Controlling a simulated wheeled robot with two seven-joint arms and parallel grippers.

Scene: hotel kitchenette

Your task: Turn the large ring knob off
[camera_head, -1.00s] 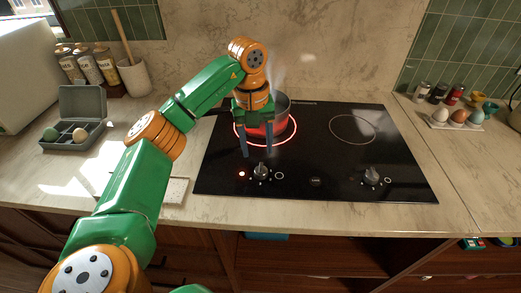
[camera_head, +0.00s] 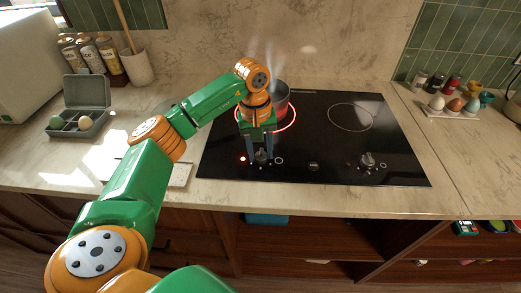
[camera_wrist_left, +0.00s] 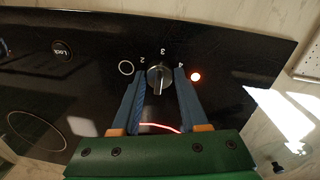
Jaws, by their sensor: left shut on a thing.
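The left knob (camera_head: 262,158) stands at the front of the black cooktop (camera_head: 330,168), on the side of the large ring (camera_head: 290,124), which glows red under a steaming pot (camera_head: 282,103). My left gripper (camera_head: 260,160) points down over this knob and partly covers it. In the left wrist view its blue fingers (camera_wrist_left: 160,76) are shut on the knob (camera_wrist_left: 158,85), one on each side. The knob's bar points toward the gripper base, and marks 2, 3 and 4 show around it. A red indicator light (camera_wrist_left: 196,76) is lit beside it. My right gripper is not in view.
A second knob (camera_head: 367,160) stands at the right, in front of an unlit smaller ring (camera_head: 350,117). An egg box (camera_head: 86,118) and jars (camera_head: 90,62) are on the left counter. An egg holder (camera_head: 453,109) is at the right.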

